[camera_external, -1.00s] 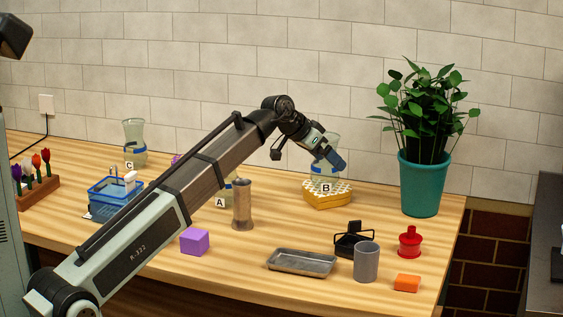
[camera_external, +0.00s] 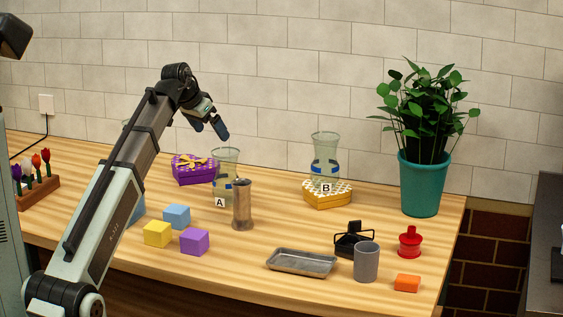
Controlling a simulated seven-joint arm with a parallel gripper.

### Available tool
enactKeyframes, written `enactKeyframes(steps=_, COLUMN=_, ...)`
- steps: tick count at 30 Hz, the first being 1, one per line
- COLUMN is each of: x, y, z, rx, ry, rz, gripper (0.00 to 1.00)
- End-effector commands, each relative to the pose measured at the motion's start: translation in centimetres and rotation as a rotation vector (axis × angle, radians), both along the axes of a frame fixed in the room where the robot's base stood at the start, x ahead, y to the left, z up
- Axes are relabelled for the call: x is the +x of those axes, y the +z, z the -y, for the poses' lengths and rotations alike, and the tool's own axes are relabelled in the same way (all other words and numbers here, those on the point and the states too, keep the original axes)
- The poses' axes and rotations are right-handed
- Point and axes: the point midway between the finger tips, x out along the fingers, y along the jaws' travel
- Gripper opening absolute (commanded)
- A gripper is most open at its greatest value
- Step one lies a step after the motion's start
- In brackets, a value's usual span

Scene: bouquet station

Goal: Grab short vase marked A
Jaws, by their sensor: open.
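The glass vase marked A (camera_external: 226,163) stands upright on the wooden table, left of the middle, with blue marks and a white A label low on its front. A brown metal cylinder (camera_external: 242,205) stands close at its front right and hides part of it. My gripper (camera_external: 208,132) is open and empty, above and slightly left of vase A, apart from it and pointing down to the right. A similar vase marked B (camera_external: 325,158) stands on a yellow patterned heart-shaped box (camera_external: 328,195) to the right.
A purple heart-shaped box (camera_external: 193,169) lies just behind vase A. Blue (camera_external: 177,216), yellow (camera_external: 158,234) and purple (camera_external: 194,241) blocks sit in front. A metal tray (camera_external: 301,263), grey cup (camera_external: 366,262) and potted plant (camera_external: 420,185) stand to the right.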

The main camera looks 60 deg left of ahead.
Motion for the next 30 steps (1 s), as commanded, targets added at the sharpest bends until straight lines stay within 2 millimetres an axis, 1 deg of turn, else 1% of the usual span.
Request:
enactKeyframes(steps=1, x=0.5, y=-0.8, z=-0.2, rx=-0.002, ry=-0.001, rz=-0.002, gripper=1.0)
enactKeyframes(steps=6, x=1.9, y=-3.0, z=-0.7, rx=-0.001, ry=-0.002, rz=0.0, gripper=1.0)
enactKeyframes(steps=12, x=3.2, y=-5.2, z=-1.2, rx=-0.001, ry=-0.002, rz=0.0, gripper=1.0)
enactKeyframes(steps=16, x=3.6, y=-6.0, z=-1.4, rx=0.0, ry=-0.001, rz=0.0, gripper=1.0)
enactKeyframes(steps=23, x=3.9, y=-6.6, z=-1.5, rx=0.0, ry=-0.001, rz=0.001, gripper=1.0)
enactKeyframes(steps=26, x=4.3, y=-7.3, z=-1.6, rx=0.0, ry=-0.001, rz=0.0, gripper=1.0)
enactKeyframes(steps=30, x=5.1, y=-8.8, z=-1.9, rx=0.0, ry=-0.001, rz=0.0, gripper=1.0)
